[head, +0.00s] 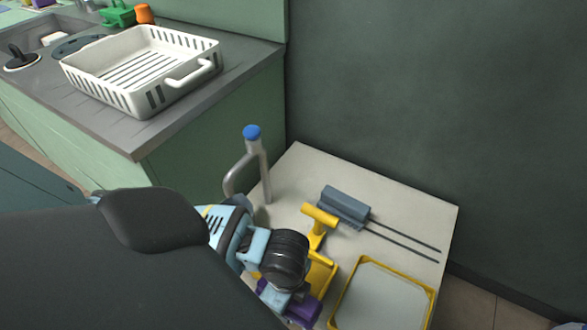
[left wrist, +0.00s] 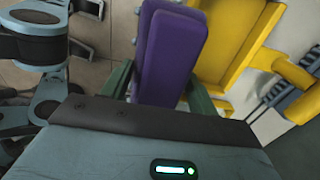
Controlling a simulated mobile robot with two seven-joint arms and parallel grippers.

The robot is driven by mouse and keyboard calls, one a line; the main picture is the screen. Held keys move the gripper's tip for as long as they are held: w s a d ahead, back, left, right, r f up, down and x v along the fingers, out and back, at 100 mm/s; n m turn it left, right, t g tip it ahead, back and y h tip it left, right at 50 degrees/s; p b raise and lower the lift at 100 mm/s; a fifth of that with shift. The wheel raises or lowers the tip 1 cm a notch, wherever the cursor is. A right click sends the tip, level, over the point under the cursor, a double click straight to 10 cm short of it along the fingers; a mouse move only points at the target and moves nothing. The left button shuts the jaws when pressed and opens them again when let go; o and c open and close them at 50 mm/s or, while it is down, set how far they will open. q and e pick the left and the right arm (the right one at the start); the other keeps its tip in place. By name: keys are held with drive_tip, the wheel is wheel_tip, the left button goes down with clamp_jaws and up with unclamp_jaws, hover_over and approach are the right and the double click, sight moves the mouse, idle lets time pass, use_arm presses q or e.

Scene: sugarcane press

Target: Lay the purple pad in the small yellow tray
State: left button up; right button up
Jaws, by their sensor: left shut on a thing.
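My left gripper (left wrist: 162,88) has its green fingers on either side of the purple pad (left wrist: 170,50) and is shut on it. In the head view the pad (head: 303,310) shows at the bottom edge, partly hidden by my left wrist. A yellow tray-like part with raised sides (left wrist: 225,42) is just beyond the pad, to its right in the wrist view. In the head view this yellow part (head: 322,272) is largely behind my wrist; I cannot tell whether the pad touches it.
On the pale table (head: 410,205) stand a yellow T-shaped handle (head: 320,214), a grey block with two rods (head: 344,205), a blue-topped metal post (head: 253,150) and a yellow-rimmed tray with a grey inside (head: 432,300). A white basket (head: 140,75) sits on the counter.

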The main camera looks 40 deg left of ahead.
use_arm(q)
drive_tip(key=shift+w+a+f+b, duration=0.6)
drive_tip(key=shift+w+a+f, duration=0.25)
drive_tip(key=shift+w, duration=0.3)
drive_tip(key=shift+w+a+f+b, duration=0.65)
drive_tip(key=shift+w+a, duration=0.25)
drive_tip(key=shift+w, duration=0.25)
drive_tip(key=shift+w+a+f+b, duration=0.6)
drive_tip(key=shift+w+a+f, duration=0.25)
drive_tip(key=shift+w, duration=0.3)
drive_tip(key=shift+r, duration=0.2)
drive_tip(key=shift+a+f, duration=0.1)
drive_tip(key=shift+f, duration=0.5)
drive_tip(key=o, duration=0.9)
drive_tip(key=shift+f, duration=0.1)
drive_tip(key=shift+s, duration=0.15)
